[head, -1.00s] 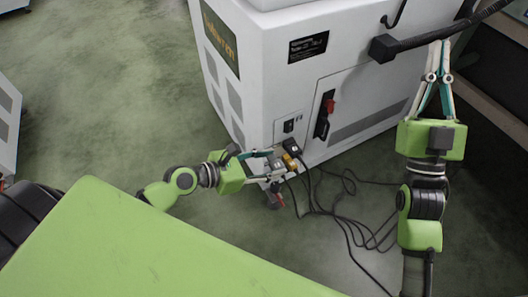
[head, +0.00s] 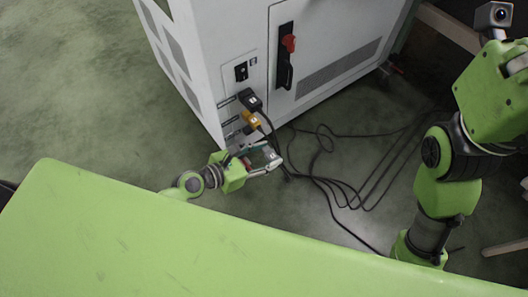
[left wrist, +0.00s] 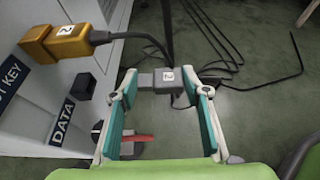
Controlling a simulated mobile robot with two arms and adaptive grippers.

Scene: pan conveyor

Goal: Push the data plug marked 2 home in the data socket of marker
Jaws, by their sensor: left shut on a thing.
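The data plug (left wrist: 168,78), a grey block with a white 2 label, sits between the teal fingers of my left gripper (left wrist: 162,88), which is shut on it. In the head view my left gripper (head: 270,157) is low beside the cabinet's socket column. The marker's number cannot be read. My right gripper (head: 515,62) is only partly visible at the right edge; its fingertips are out of frame.
An orange plug (left wrist: 55,42) marked 2 sits by the KEY label, with a black plug (head: 250,99) above it. Cables (head: 335,165) lie looped on the floor. Floor left of the cabinet is clear.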

